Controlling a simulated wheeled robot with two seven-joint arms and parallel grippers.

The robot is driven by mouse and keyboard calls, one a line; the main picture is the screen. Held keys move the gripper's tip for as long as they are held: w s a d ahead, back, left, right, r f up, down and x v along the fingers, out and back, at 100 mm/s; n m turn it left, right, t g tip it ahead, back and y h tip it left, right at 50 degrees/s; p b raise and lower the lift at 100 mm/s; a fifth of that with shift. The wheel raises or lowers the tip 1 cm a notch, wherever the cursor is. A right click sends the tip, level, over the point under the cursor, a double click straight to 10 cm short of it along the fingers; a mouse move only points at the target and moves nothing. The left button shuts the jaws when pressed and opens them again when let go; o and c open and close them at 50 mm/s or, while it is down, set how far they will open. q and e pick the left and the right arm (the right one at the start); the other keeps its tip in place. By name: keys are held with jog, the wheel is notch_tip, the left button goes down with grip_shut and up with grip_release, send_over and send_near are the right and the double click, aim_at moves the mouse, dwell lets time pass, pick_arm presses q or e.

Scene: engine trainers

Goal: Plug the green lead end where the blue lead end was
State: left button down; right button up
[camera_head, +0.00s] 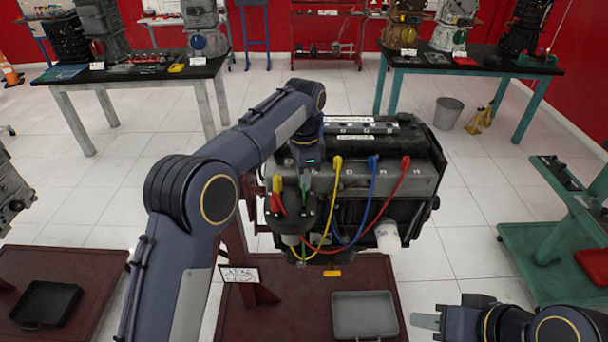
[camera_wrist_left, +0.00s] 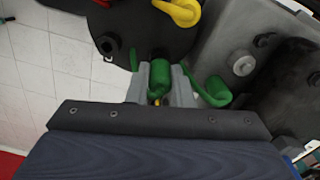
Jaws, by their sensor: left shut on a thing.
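The dark engine (camera_head: 415,205) stands on a red stand. Yellow (camera_head: 337,162), blue (camera_head: 373,162) and red (camera_head: 405,162) lead ends sit in a row on its top cover. My left gripper (camera_head: 306,178) is at the engine's left end, by the dark round distributor cap (camera_head: 314,207). In the left wrist view its fingers (camera_wrist_left: 160,88) are shut on a green lead end (camera_wrist_left: 160,76), beside the cap. A second green boot (camera_wrist_left: 217,92) shows right of them. The cap also carries a yellow boot (camera_wrist_left: 180,11) and a bare dark post (camera_wrist_left: 106,44). My right gripper (camera_head: 425,321) is only partly visible at lower right.
A grey tray (camera_head: 364,315) lies on the red stand base below the engine. A green stand (camera_head: 545,240) is at right, a black tray (camera_head: 46,304) at lower left. Workbenches stand behind. Looping leads hang before the engine's front.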

pick_arm(q)
jog(key=shift+f+p, duration=0.3)
jog(key=shift+f, duration=0.15)
dwell(0.8)
jog(key=c, duration=1.2)
grip_release()
jog(key=shift+r, duration=0.1)
